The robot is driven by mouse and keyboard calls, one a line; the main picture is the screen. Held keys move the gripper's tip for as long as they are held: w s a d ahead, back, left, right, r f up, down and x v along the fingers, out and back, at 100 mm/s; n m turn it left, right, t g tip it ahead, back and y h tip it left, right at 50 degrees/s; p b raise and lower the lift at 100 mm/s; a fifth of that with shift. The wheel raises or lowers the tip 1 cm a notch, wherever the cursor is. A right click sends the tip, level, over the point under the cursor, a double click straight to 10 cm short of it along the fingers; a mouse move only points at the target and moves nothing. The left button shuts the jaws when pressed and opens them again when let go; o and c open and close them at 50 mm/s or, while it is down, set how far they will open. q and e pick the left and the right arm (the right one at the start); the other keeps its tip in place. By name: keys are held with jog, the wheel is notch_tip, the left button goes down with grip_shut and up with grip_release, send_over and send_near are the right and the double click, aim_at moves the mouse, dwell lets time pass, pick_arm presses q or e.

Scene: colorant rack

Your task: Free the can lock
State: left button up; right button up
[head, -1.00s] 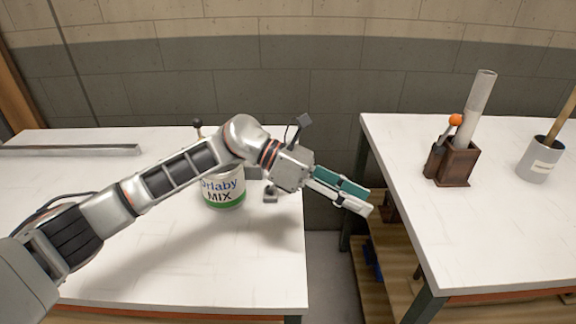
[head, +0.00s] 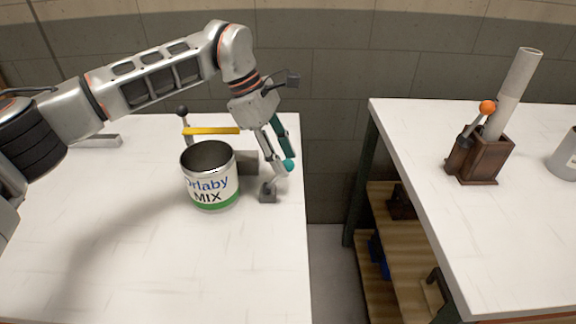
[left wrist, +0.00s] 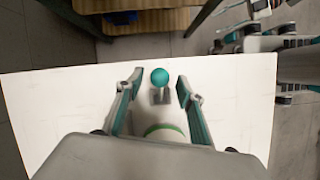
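The can (head: 210,180), labelled "Orlaby MIX" with a green band, stands upright on the left table. Right of it is a small lock lever with a grey base (head: 268,191) and a teal ball knob (head: 289,165). My left gripper (head: 283,162) points down at this knob. In the left wrist view, the teal ball (left wrist: 160,76) lies between the open fingertips of the left gripper (left wrist: 160,80), with a gap on each side. Part of the can's green band (left wrist: 165,130) shows below the ball.
A yellow bar (head: 212,131) and a dark-knobbed lever (head: 182,111) stand behind the can, with a grey block (head: 247,162) beside it. A gap separates the tables. The right table holds a brown box (head: 486,160) with an orange-knobbed tool (head: 487,107).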

pick_arm(q)
jog(key=shift+x, duration=1.1)
jog(key=shift+d+f, duration=0.15)
jog(key=shift+f, duration=0.2)
pick_arm(e)
jog(key=shift+w+a+r, duration=0.1)
jog(key=shift+w+r, duration=0.25)
jog(key=shift+r, duration=0.05)
pick_arm(q)
grip_shut()
pick_arm(e)
jog(key=shift+f, duration=0.15)
